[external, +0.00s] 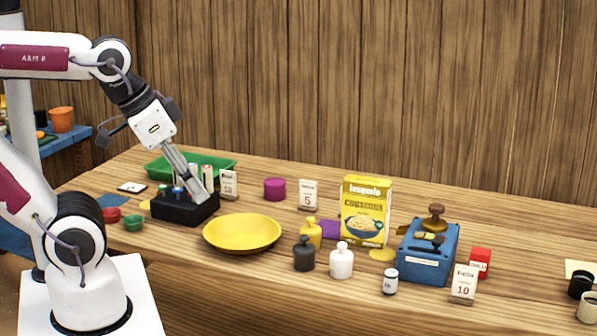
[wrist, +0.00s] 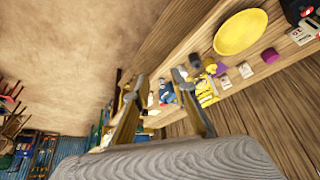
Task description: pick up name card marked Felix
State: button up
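Several small upright cards stand on the table: one (external: 228,184) beside the black block, one marked 5 (external: 308,195) near the back, and one marked 10 (external: 463,283) at the front right. Their names are too small to read, so I cannot tell which is Felix. A small flat white card (external: 132,187) lies at the left. My gripper (external: 205,192) points down and right in front of the black block (external: 184,209) in the external view; I cannot tell whether it touches. In the wrist view my gripper (wrist: 160,82) has its fingers apart with nothing between them.
A yellow plate (external: 242,233) lies right of the black block. A green tray (external: 190,165) is behind. A couscous box (external: 366,211), a blue box (external: 427,253), small weights (external: 341,260) and a magenta tin (external: 275,189) stand to the right. The back right is clear.

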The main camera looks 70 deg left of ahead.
jog(key=w+a+r+m+t+y, duration=0.1)
jog(key=w+a+r+m+t, duration=0.15)
jog(key=w, duration=1.55)
jog(key=w+a+r+m+t, duration=0.1)
jog(key=w+a+t, duration=0.2)
jog(key=w, duration=1.5)
jog(key=w+d+f+m+h, duration=0.3)
jog(key=w+d+f+h, duration=0.2)
jog(key=w+f, duration=0.55)
jog(key=d+f+m+g+h, duration=0.2)
jog(key=d+f+h, duration=0.4)
jog(key=f, duration=0.6)
jog(key=shift+w+d+f+m, duration=0.2)
jog(key=shift+d+m, duration=0.25)
jog(key=shift+d, duration=0.35)
jog(key=shift+f, duration=0.1)
jog(key=shift+x, duration=1.25)
